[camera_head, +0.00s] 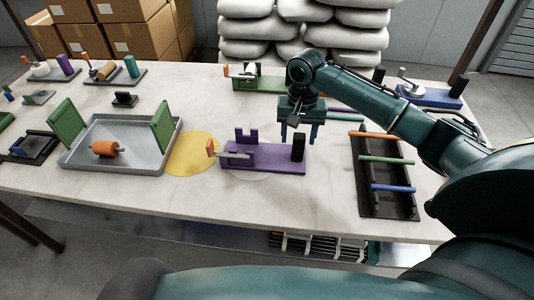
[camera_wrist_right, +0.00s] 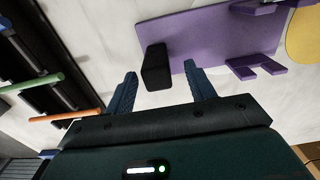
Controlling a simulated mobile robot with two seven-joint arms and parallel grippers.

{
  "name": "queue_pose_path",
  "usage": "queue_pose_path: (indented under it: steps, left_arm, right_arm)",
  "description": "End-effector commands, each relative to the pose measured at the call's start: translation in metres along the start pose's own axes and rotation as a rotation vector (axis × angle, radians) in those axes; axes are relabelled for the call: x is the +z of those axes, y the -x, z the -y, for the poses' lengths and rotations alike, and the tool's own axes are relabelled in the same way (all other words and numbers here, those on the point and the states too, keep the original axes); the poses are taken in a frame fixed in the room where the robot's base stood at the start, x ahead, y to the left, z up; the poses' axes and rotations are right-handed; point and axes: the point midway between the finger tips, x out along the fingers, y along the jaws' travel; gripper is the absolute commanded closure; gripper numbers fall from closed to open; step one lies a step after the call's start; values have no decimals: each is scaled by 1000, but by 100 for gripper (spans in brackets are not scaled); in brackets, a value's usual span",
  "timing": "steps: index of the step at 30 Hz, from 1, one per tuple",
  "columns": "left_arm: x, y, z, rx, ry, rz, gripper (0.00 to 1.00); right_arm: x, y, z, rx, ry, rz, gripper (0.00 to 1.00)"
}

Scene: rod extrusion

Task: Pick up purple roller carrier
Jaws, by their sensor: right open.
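The purple roller carrier (camera_head: 268,160) lies on the pale table. It is a flat purple plate with purple uprights, an orange-ended part at its left and an upright black block (camera_head: 298,147) at its right end. My right gripper (camera_head: 299,138) is open, pointing down over that block. In the right wrist view the black block (camera_wrist_right: 155,67) stands between and slightly beyond the two open fingers (camera_wrist_right: 160,70), with the purple plate (camera_wrist_right: 218,42) behind. I cannot tell whether a finger touches the block. My left gripper is not in view.
A black rack (camera_head: 375,205) with orange, green and blue rods stands to the right. A grey tray (camera_head: 120,165) with green plates and an orange roller (camera_head: 106,149) is to the left, beside a yellow disc (camera_head: 193,155). A green carrier (camera_head: 255,84) stands behind.

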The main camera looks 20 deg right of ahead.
Motion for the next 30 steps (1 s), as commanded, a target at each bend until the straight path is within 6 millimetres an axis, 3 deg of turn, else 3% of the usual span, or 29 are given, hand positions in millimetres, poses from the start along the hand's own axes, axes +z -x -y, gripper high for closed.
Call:
queue_pose_path:
  steps: [5, 13, 22, 30]
  left_arm:
    - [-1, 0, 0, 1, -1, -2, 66]
    - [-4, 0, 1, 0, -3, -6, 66]
    - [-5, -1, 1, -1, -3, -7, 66]
    - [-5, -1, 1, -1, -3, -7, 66]
  right_arm:
    - [1, -12, -1, 2, 0, 0, 45]
    - [3, -51, -4, 1, 0, 0, 45]
    - [3, -57, -4, 0, 2, -1, 45]
    - [3, -57, -4, 0, 2, -2, 66]
